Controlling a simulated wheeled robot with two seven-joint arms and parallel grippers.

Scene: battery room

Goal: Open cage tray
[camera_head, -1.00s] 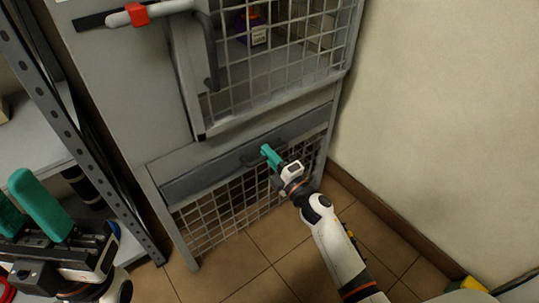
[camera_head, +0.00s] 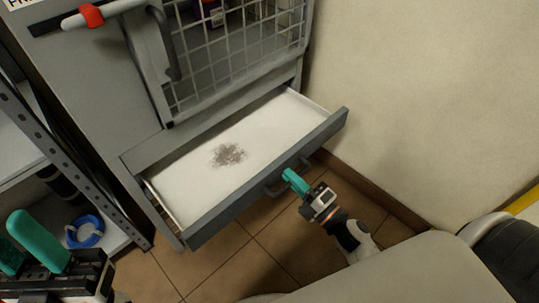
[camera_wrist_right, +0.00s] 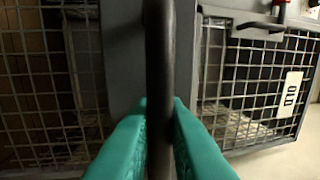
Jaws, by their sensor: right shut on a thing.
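The cage tray (camera_head: 185,188) is a grey-fronted drawer at the bottom of the cage cabinet. It is slid well out, showing a white inside with a patch of grey-brown grains (camera_head: 228,155). Its dark bar handle (camera_head: 271,188) is on the front panel. My right gripper (camera_head: 289,176) is shut on this handle. In the right wrist view the handle (camera_wrist_right: 160,60) runs between the teal fingers. My left gripper (camera_head: 28,248), at the lower left of the head view, is open and empty, apart from the tray.
The mesh cage door (camera_head: 235,55) above the tray is closed; a lever with a red clamp (camera_head: 91,15) is at upper left. A shelf rack with a blue coil (camera_head: 85,231) stands left. A cream wall (camera_head: 420,90) bounds the right. Tiled floor (camera_head: 235,265) lies in front.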

